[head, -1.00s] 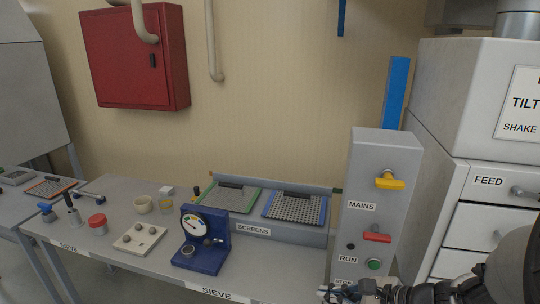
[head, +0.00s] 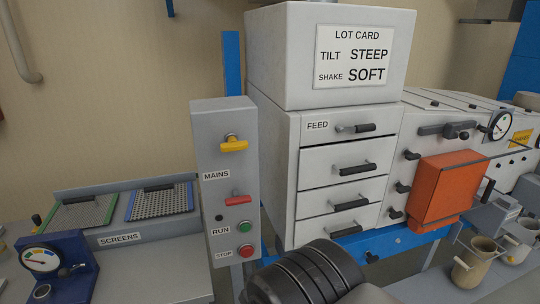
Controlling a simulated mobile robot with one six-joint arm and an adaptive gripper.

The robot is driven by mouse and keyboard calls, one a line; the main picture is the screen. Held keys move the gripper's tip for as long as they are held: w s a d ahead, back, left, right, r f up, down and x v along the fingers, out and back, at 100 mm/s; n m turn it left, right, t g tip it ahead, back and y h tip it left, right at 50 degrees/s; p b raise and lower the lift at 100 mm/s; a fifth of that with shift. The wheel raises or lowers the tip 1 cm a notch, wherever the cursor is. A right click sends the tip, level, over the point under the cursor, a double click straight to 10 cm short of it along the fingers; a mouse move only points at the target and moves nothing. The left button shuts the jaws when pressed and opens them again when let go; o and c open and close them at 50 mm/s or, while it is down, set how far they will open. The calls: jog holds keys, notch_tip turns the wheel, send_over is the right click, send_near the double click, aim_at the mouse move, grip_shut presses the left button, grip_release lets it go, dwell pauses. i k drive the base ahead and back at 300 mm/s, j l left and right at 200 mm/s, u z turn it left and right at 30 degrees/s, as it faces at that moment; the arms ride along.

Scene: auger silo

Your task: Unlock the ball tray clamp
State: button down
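I cannot pick out a ball tray or its clamp with certainty in the head view. The tall white feed machine (head: 285,150) stands in the middle, with a FEED label and several drawer fronts with black handles. To its right, an orange box-like cover (head: 447,192) sits on the white housing, with small black levers along its left side. A black ringed part of my arm rises at the bottom centre, in front of the machine's base. My gripper is out of view.
A grey control post (head: 222,165) carries a yellow MAINS handle (head: 234,144), a red lever (head: 235,198) and RUN and STOP buttons. Screens (head: 158,202) and a blue gauge stand (head: 62,262) are at left. Beige jugs (head: 476,262) stand at right.

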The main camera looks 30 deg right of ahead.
aim_at(400, 188)
jog(key=z, duration=2.05)
jog(key=i+j+u, duration=0.15)
jog(key=i, duration=0.5)
jog(key=i+u, duration=0.1)
jog(key=i, duration=0.5)
